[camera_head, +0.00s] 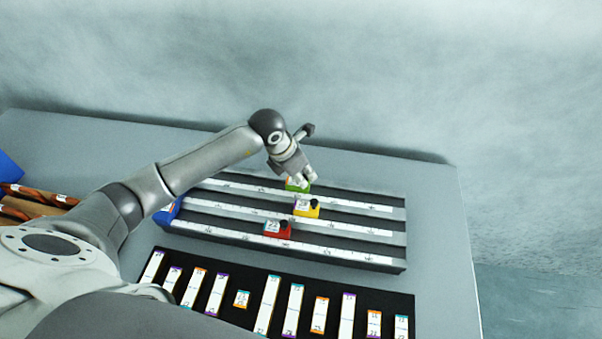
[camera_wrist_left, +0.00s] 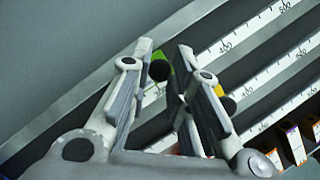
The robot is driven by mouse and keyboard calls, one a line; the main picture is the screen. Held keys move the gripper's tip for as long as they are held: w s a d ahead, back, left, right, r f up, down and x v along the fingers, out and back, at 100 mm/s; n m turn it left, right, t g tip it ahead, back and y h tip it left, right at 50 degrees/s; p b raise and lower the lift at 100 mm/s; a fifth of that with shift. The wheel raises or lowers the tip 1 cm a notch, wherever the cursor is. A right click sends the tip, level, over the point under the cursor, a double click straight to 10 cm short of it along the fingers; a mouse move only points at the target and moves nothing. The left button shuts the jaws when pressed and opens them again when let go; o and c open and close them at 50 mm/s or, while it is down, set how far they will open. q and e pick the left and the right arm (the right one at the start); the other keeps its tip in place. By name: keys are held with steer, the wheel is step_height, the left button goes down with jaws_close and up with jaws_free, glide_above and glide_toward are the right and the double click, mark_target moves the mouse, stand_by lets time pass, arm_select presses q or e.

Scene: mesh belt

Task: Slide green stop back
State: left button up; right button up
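The green stop (camera_head: 297,185) sits on the back rail of the grey three-rail board (camera_head: 405,240), partly hidden by my left gripper (camera_head: 307,179). In the left wrist view, the green stop (camera_wrist_left: 159,83) and its black knob (camera_wrist_left: 160,70) show between the two fingers of my left gripper (camera_wrist_left: 164,48). The fingers are apart, with a gap beside the knob; I cannot tell whether one touches it. The yellow stop (camera_head: 306,209) is on the middle rail and the red stop (camera_head: 277,230) on the front rail. My right gripper is not in view.
A blue block (camera_head: 168,211) is at the board's left end. A black tray (camera_head: 258,279) with several numbered strips lies in front. Brown rolls (camera_head: 40,197) and a blue object (camera_head: 8,167) are at the far left. The table (camera_head: 436,240) is clear at the right.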

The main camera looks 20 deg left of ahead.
arm_select(q)
steer(key=o, duration=0.4)
steer(key=shift+r, duration=0.1)
steer(key=shift+a, duration=0.1)
steer(key=shift+s+a+r, duration=0.1)
steer(key=shift+s+r, duration=0.05)
steer(key=shift+r, duration=0.3)
steer(key=v, duration=1.1)
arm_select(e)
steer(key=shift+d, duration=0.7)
arm_select(q)
steer(key=shift+s+f, duration=0.1)
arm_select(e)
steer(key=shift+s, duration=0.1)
